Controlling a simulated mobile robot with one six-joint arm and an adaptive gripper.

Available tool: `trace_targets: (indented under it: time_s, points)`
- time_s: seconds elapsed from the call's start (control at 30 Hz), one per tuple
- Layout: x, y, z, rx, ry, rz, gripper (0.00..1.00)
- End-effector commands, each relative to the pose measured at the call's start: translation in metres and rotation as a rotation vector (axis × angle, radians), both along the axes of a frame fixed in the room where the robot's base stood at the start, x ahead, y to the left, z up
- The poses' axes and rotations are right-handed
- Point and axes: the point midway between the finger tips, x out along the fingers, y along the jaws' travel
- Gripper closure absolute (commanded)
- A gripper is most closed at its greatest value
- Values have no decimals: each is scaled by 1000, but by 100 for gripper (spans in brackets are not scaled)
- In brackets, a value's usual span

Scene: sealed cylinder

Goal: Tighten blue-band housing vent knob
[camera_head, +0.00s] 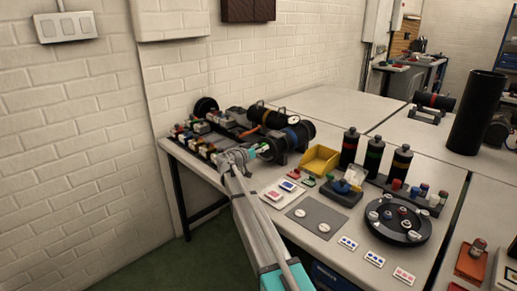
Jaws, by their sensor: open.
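The blue-band housing (301,132) is a dark cylinder lying on its side on the workbench, with a blue band near its middle. Its near end points left toward my gripper (251,153). My gripper is open, close in front of that end face. A small green spot shows by the fingertips, but I cannot tell whether it is the vent knob. The knob is too small or is hidden by my gripper. Whether the fingers touch the housing cannot be told.
An orange-band cylinder (268,117) lies just behind. Racks of small coloured parts (188,140) stand left. A yellow bin (320,160), several upright dark bottles (374,152) and a round black tray (403,236) are on the right. A grey mat (310,226) lies in front.

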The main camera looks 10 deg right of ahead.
Motion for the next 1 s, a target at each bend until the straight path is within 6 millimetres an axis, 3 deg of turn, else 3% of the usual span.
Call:
trace_targets:
  time_s: [0.33, 0.7, 0.77, 0.8, 1.0]
  points:
    - [1, -2, 0, 0, 0, -1, 29]
    - [1, -3, 0, 0, 0, -2, 97]
    - [1, -3, 0, 0, 0, -2, 100]
    - [2, 13, 0, 0, 0, -2, 100]
    - [2, -3, 0, -7, 7, -1, 100]
